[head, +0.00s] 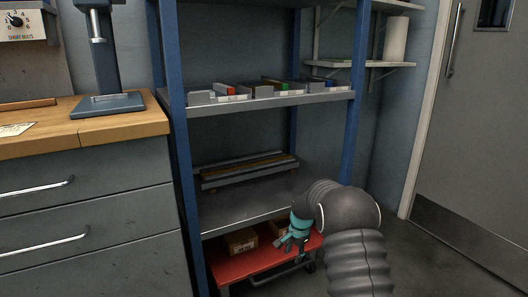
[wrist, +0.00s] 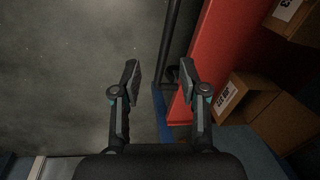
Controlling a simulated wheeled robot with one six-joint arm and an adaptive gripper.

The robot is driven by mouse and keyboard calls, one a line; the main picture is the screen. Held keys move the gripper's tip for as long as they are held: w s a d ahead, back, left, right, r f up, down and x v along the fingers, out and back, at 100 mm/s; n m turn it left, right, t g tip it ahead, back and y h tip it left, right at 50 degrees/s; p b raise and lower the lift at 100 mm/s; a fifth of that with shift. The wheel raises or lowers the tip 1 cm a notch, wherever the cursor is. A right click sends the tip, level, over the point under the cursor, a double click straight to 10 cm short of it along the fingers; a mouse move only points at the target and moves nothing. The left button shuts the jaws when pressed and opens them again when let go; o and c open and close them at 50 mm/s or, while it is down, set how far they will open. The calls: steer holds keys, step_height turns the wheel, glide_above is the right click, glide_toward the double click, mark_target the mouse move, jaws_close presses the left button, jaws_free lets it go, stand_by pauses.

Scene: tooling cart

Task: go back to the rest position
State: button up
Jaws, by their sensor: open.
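My gripper (head: 290,243) is in the lower middle of the head view, at the end of my dark ribbed arm, in front of the lower part of the blue shelving rack. In the wrist view my gripper (wrist: 160,80) has its two fingers apart with nothing held between them. Dark floor, a dark bar and the edge of a red cart (wrist: 207,50) show beyond the fingers. In the head view the red cart top (head: 225,268) is low, behind and below my gripper. My arm hides part of the cart and rack.
Cardboard boxes (head: 241,241) sit on the red cart; one box (wrist: 232,98) is right of my fingers in the wrist view. The rack shelf (head: 250,207) is just above the cart. A wooden-topped drawer bench (head: 80,135) stands left, a grey door (head: 475,130) right.

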steer(key=s+f+n+g, duration=0.1)
steer(key=s+f+n, duration=0.1)
steer(key=s, duration=0.3)
steer(key=s+d+r+n+t+p, duration=0.1)
steer(key=s+r+n, duration=0.1)
steer(key=s+r, duration=0.9)
steer(key=s+d+r+n+t+p, duration=0.1)
steer(key=s+r+n+t+p, duration=0.1)
steer(key=s+r, duration=1)
steer(key=s+d+r+n+t+h+p, duration=0.1)
steer(key=s+r+n, duration=0.3)
steer(key=s+r, duration=0.7)
steer(key=shift+s+d+r+t+p, duration=0.2)
steer(key=shift+s+d+t+p, duration=0.3)
steer(key=shift+s, duration=2.65)
